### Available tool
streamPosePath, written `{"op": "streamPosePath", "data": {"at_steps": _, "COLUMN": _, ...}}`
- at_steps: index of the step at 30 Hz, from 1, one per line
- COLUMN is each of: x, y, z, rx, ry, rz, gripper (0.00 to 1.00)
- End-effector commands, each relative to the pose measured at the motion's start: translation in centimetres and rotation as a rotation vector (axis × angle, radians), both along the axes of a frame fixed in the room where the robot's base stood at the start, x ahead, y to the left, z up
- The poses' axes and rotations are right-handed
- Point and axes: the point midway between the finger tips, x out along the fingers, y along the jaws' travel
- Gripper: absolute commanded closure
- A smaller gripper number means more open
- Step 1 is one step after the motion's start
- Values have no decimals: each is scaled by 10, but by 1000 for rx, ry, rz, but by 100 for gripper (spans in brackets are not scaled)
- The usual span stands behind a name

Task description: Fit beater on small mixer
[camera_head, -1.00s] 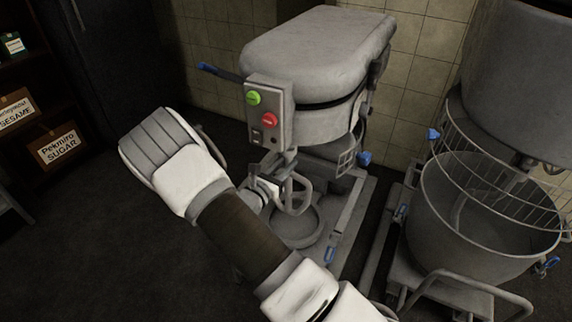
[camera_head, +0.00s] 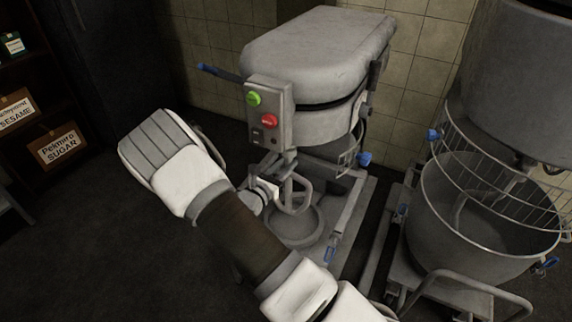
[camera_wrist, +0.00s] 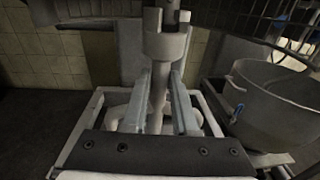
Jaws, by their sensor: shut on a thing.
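The small mixer (camera_head: 310,60) stands against the tiled wall, with a grey head and a control box with green and red buttons. My gripper (camera_wrist: 165,88) is shut around the shaft of the beater (camera_wrist: 158,95) below the mixer head. In the head view the beater's open grey loop (camera_head: 306,196) hangs roughly upright over the mixer's base, beside my gripper. In the wrist view a notched grey collar (camera_wrist: 166,45) is right above my fingertips. I cannot tell whether it belongs to the beater or to the mixer. The beater's lower part is partly hidden by my fingers.
A larger mixer with a bowl (camera_head: 485,215) and a wire guard (camera_head: 500,165) stands close on the right. The small mixer's base frame (camera_head: 345,215) extends below the beater. A shelf with labelled boxes (camera_head: 58,147) is at the far left. The dark floor between is clear.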

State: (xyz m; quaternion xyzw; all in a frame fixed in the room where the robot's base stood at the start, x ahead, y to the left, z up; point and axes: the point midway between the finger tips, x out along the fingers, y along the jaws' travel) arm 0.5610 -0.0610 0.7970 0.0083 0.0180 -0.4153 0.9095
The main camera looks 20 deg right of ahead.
Motion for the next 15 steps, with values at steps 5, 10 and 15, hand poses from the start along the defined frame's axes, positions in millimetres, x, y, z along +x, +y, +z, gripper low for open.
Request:
{"op": "streamPosePath", "data": {"at_steps": 5, "x": 1, "y": 0, "z": 2, "rx": -2, "ry": -5, "rz": -1, "gripper": 100}}
{"op": "streamPosePath", "data": {"at_steps": 10, "x": 1, "y": 0, "z": 3, "rx": -2, "ry": -5, "rz": 0, "gripper": 100}}
{"op": "streamPosePath", "data": {"at_steps": 15, "x": 1, "y": 0, "z": 6, "rx": -2, "ry": -5, "rz": 0, "gripper": 100}}
